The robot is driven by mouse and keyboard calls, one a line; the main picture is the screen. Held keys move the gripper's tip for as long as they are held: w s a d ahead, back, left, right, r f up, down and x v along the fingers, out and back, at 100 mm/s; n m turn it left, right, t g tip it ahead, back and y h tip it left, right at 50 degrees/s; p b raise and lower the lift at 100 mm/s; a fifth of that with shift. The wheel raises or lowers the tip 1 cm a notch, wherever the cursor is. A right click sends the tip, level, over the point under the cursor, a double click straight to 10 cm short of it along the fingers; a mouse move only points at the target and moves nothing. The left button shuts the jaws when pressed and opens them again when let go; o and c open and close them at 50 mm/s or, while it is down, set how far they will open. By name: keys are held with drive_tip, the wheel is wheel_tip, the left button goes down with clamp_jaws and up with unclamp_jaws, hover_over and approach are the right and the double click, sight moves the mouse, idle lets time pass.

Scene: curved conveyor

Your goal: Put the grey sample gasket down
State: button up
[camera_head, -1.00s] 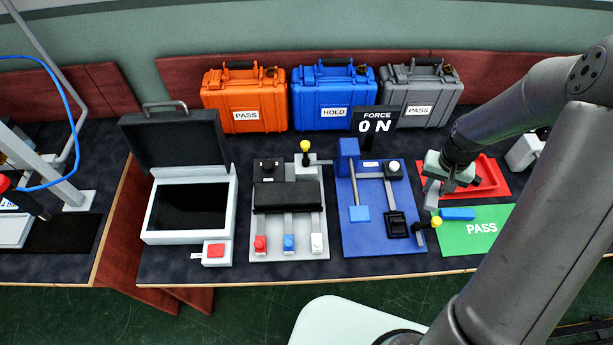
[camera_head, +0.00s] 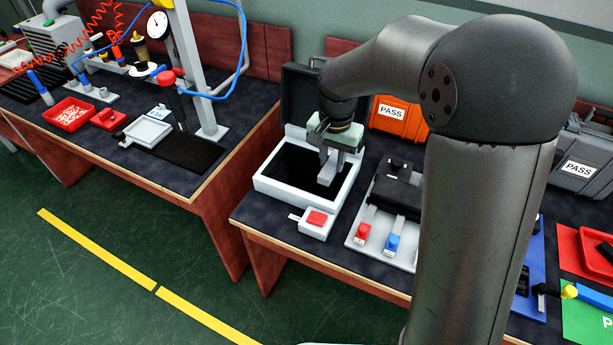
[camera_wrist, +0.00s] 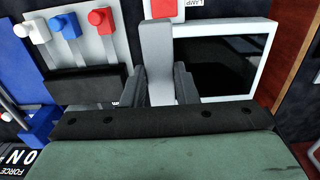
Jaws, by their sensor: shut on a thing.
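The grey sample gasket (camera_wrist: 157,45) shows in the wrist view as a plain, light grey bar held between the two dark fingers of my gripper (camera_wrist: 158,82). In the head view my gripper (camera_head: 334,168) points down over the dark panel of a white-framed box (camera_head: 270,186) with an open black lid (camera_head: 305,95). The gasket is small there, and I cannot tell whether it touches the panel. In the wrist view the gasket lies just left of the box's white frame (camera_wrist: 222,26), overlapping it in the picture.
A red-button switch (camera_head: 317,219) sits at the box's front. A fixture with red (camera_head: 363,234) and blue (camera_head: 394,243) knobs stands to the right. An orange PASS case (camera_head: 393,115) is behind. My arm hides much of the right side.

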drive_tip(key=w+a+f+p, duration=0.2)
drive_tip(key=w+a+f, duration=0.15)
drive_tip(key=w, duration=0.35)
drive_tip(key=p, duration=0.2)
hover_over(307, 168)
drive_tip(key=s, duration=0.1)
drive_tip(key=f, duration=0.4)
drive_tip(key=shift+d+f, duration=0.3)
drive_tip(key=shift+f, duration=0.1)
drive_tip(key=shift+w+a+f, duration=0.3)
drive_tip(key=shift+w+f, duration=0.15)
drive_tip(key=shift+f, duration=1.75)
drive_tip(key=shift+f, duration=0.1)
drive_tip(key=o, duration=1)
